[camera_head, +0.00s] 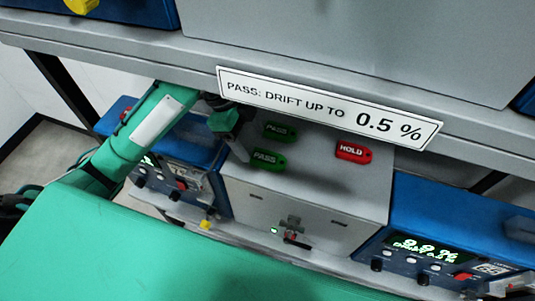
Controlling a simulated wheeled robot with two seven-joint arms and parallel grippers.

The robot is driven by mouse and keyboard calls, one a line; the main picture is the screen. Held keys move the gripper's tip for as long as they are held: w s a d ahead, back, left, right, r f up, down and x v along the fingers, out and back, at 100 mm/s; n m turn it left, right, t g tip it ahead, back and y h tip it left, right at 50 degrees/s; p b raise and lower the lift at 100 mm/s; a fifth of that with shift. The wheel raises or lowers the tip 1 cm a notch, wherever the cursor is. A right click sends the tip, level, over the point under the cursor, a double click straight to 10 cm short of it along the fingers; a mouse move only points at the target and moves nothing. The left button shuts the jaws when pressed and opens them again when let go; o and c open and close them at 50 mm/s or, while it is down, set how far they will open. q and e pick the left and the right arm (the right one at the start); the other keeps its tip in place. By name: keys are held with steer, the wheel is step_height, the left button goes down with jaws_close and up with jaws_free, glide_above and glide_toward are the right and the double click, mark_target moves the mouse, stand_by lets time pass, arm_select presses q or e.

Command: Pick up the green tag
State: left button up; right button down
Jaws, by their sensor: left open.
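Two green tags marked PASS lie on top of the grey box: one farther back, the rear green tag (280,131), and one nearer, the front green tag (266,159). A red tag marked HOLD (352,151) lies to their right on the same box top (315,172). My left gripper (243,154) reaches in from the left, beneath the shelf, with its fingers pointing down. My right gripper is not in view.
The grey shelf edge, with a sign reading "PASS: DRIFT UP TO 0.5 %" (329,107), overhangs the box closely. A blue instrument (180,155) stands left of the box, and another blue instrument (430,215) with a lit display stands right.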

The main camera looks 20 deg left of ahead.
mark_target(267, 158)
arm_select(q)
steer(key=shift+d, duration=0.75)
steer(key=shift+d+f, duration=0.15)
steer(key=shift+d, duration=0.05)
steer(key=shift+p+x, duration=0.65)
steer(key=shift+x, duration=1.65)
steer(key=shift+a, duration=0.1)
steer(key=c, duration=1.1)
steer(key=shift+o, duration=0.2)
